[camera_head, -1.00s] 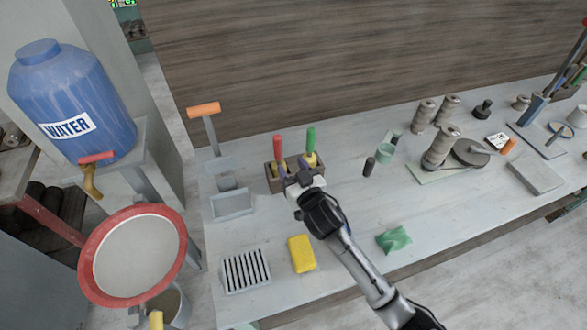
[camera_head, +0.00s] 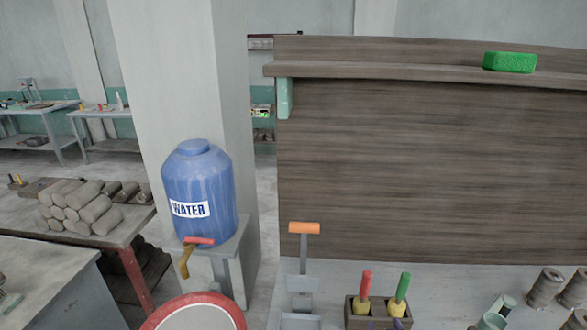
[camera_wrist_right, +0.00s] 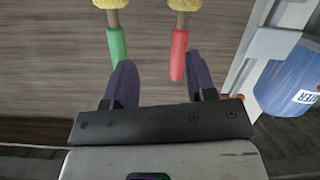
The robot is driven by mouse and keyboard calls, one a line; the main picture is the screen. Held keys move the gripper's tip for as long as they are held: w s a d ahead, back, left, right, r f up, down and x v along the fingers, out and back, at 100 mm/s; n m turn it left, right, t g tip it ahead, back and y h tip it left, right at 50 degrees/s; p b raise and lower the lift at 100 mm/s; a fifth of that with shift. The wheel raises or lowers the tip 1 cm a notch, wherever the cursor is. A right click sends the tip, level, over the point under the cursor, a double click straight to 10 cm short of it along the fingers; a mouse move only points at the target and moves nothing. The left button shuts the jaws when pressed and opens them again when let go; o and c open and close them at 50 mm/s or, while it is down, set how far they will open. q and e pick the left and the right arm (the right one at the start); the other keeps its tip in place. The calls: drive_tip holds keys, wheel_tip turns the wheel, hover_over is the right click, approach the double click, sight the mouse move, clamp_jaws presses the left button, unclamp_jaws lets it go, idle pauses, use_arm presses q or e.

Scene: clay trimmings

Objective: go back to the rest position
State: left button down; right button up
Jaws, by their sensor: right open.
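My right gripper (camera_wrist_right: 158,78) shows in the wrist view with its two dark purple fingers spread apart and nothing held between them. The green handle (camera_wrist_right: 117,45) is near the left fingertip and the red handle (camera_wrist_right: 179,55) near the right one; whether they touch cannot be told. My left gripper is not in view.
A blue water barrel (camera_head: 205,185) stands on a stand beside a pillar. An orange-handled tool (camera_head: 304,228) stands at the workbench's left end. A wooden backboard (camera_head: 430,170) rises behind the bench. A red-rimmed round sieve (camera_head: 222,302) is at the bottom. Clay rolls (camera_head: 78,205) are stacked left.

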drive_tip(key=s+f+g, duration=0.1)
drive_tip(key=s+g, duration=0.1)
drive_tip(key=s, duration=0.6)
drive_tip(key=s+f+g+y, duration=0.1)
drive_tip(key=s+f+g, duration=0.1)
drive_tip(key=s, duration=0.6)
drive_tip(key=s+a+f+g, duration=0.1)
drive_tip(key=s+g, duration=0.2)
drive_tip(key=s, duration=0.5)
drive_tip(key=shift+s+f+n+y, duration=0.15)
drive_tip(key=shift+f+n+y, duration=0.2)
drive_tip(key=shift+n+y, duration=0.05)
drive_tip(key=s+f+g, duration=0.4)
drive_tip(key=s+f, duration=0.4)
drive_tip(key=s, duration=0.5)
wheel_tip(320, 180, up, 32)
drive_tip(key=p, duration=3.2)
drive_tip(key=shift+s+f, duration=0.2)
